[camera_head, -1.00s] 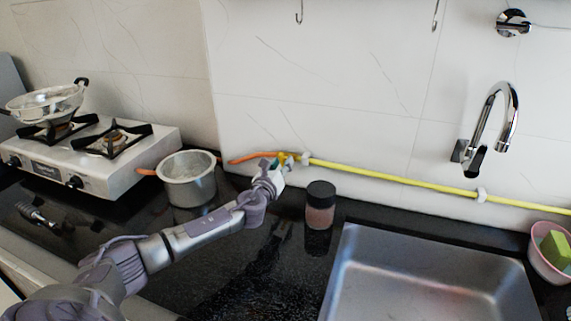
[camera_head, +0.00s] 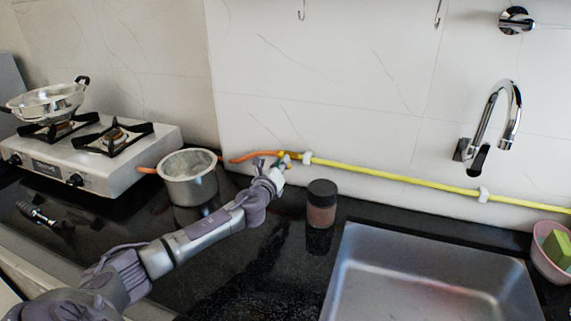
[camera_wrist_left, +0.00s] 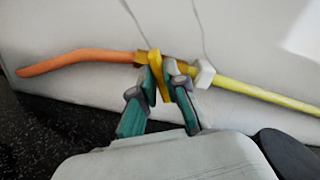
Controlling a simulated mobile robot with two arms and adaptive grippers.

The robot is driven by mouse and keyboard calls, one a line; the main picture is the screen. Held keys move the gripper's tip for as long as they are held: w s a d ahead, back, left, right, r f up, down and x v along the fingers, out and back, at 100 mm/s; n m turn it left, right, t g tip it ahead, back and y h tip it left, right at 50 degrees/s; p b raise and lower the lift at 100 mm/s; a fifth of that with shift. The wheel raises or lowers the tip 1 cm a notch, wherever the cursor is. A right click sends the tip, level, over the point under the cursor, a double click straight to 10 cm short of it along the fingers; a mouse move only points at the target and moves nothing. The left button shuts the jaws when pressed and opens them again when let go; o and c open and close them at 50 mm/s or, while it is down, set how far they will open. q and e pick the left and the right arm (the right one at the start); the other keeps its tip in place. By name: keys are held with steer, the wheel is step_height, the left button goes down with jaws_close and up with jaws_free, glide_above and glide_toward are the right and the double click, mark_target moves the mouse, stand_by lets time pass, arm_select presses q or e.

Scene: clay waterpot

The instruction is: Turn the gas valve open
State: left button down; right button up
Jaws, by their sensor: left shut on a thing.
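The gas valve's yellow handle (camera_wrist_left: 159,76) stands in the left wrist view where the orange hose (camera_wrist_left: 80,61) meets the yellow pipe (camera_wrist_left: 260,93). My left gripper (camera_wrist_left: 164,84) is shut on this handle, with one green-and-grey finger on each side of it. In the head view my left gripper (camera_head: 281,162) is at the wall, at the left end of the yellow pipe (camera_head: 390,175). The valve is small there and partly hidden by the gripper. My right gripper is not in view.
A metal pot (camera_head: 190,180) stands left of my arm, beside the gas stove (camera_head: 100,165). A dark-lidded jar (camera_head: 321,205) stands close to the right of my gripper. The sink (camera_head: 430,285) is at the lower right, below the faucet (camera_head: 495,120). A pink bowl (camera_head: 550,262) is at the far right.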

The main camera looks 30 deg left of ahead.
arm_select(q)
steer(key=n, duration=0.7)
steer(key=n+b, duration=0.1)
steer(key=n, duration=0.3)
steer(key=shift+r, duration=0.3)
steer(key=shift+w+n, duration=0.1)
steer(key=shift+n, duration=0.2)
steer(key=c, duration=1.2)
jaws_free()
steer(key=shift+d, duration=0.1)
steer(key=shift+w+d+f, duration=0.1)
steer(key=shift+f, duration=0.15)
steer(key=v, duration=1.2)
